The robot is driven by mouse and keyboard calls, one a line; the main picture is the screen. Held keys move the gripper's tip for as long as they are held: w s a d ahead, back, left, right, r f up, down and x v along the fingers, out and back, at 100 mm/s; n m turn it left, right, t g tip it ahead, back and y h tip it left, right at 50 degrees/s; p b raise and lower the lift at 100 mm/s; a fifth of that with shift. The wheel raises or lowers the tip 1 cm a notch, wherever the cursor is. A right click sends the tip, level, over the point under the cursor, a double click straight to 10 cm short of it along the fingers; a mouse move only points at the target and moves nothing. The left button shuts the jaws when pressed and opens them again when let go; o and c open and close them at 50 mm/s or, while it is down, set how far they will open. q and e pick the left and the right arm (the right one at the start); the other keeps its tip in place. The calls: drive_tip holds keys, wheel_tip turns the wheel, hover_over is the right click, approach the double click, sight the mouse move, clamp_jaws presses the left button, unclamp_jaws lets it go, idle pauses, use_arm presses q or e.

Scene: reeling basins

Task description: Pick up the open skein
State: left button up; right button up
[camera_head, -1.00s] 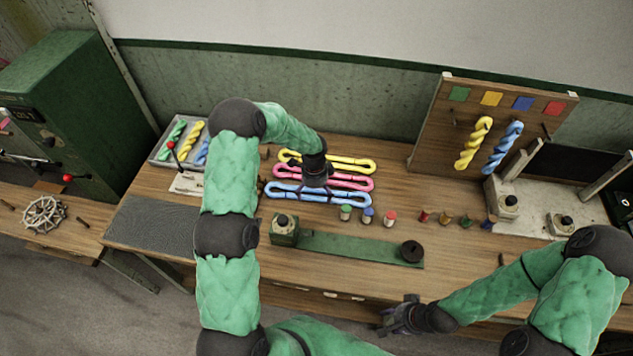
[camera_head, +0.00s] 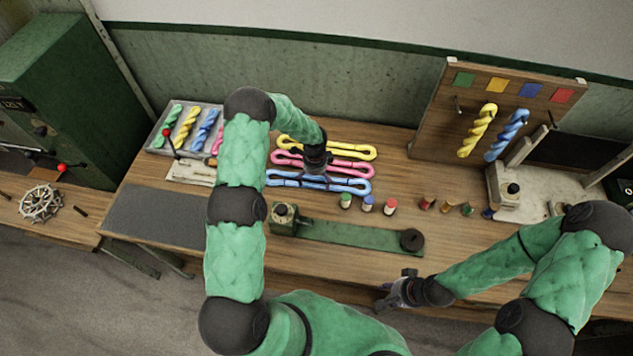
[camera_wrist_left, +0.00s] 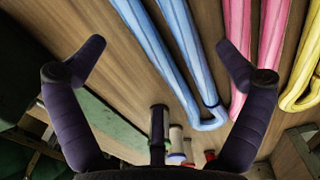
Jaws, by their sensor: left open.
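Three open skeins lie side by side on the bench: yellow (camera_head: 352,151), pink (camera_head: 350,167) and blue (camera_head: 345,185). My left gripper (camera_head: 317,166) is above the middle of the pink and blue skeins, hiding part of them. In the left wrist view its two fingers (camera_wrist_left: 160,62) are wide apart with nothing held. There the blue skein (camera_wrist_left: 165,52) runs between the fingers, and the pink skein (camera_wrist_left: 240,40) passes by the right finger. The yellow skein (camera_wrist_left: 303,75) is further right. My right gripper (camera_head: 400,292) is at the bench's front edge, away from the skeins; its jaws are unclear.
A tray (camera_head: 158,148) of twisted skeins stands at the back left. Several small spools (camera_head: 367,203) stand in front of the skeins, behind a green bar fixture (camera_head: 350,234). A pegboard (camera_head: 433,130) with hanging twisted skeins stands at the back right.

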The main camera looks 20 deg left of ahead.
sight(316, 183)
use_arm(q)
drive_tip(key=shift+w+d+f, duration=0.1)
drive_tip(key=shift+w+f, duration=0.05)
drive_tip(key=shift+f, duration=1.5)
drive_tip(key=c, duration=1.4)
